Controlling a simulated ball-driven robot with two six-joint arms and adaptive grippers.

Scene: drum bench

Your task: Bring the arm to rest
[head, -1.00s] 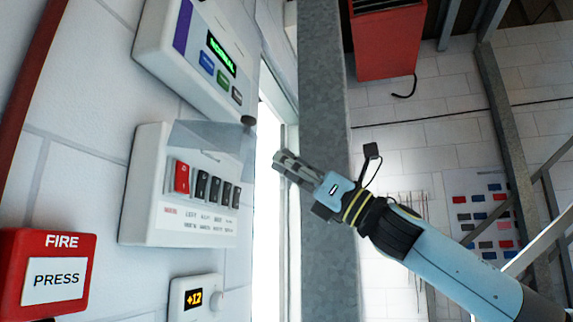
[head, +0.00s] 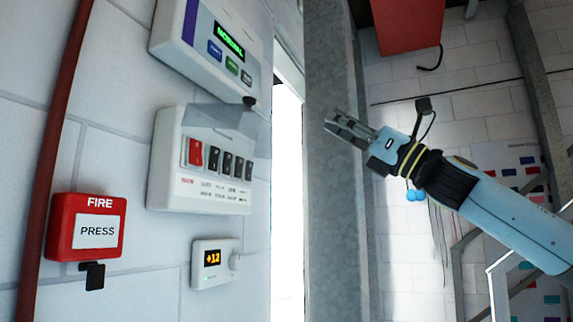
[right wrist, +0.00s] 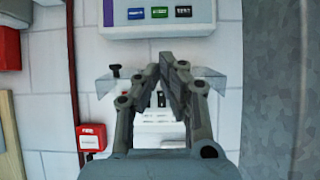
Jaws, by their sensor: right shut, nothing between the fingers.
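My right gripper (head: 350,130) is shut and empty. In the head view it hangs in the air right of the switch panel, in front of a grey metal column. In the right wrist view its closed fingers (right wrist: 173,82) cover part of the white switch panel (right wrist: 158,133). In the head view the switch panel (head: 205,192) shows one red and several dark switches, under a raised clear cover (head: 225,118). The gripper is apart from the panel. My left gripper is not in view.
A display unit (head: 205,60) reading NORMAL is above the panel. A red fire call box (head: 86,228) is at left, and a thermostat (head: 214,262) reading +12 is below. The grey column (head: 335,200) stands close behind the gripper. A red box (head: 407,25) hangs at upper right.

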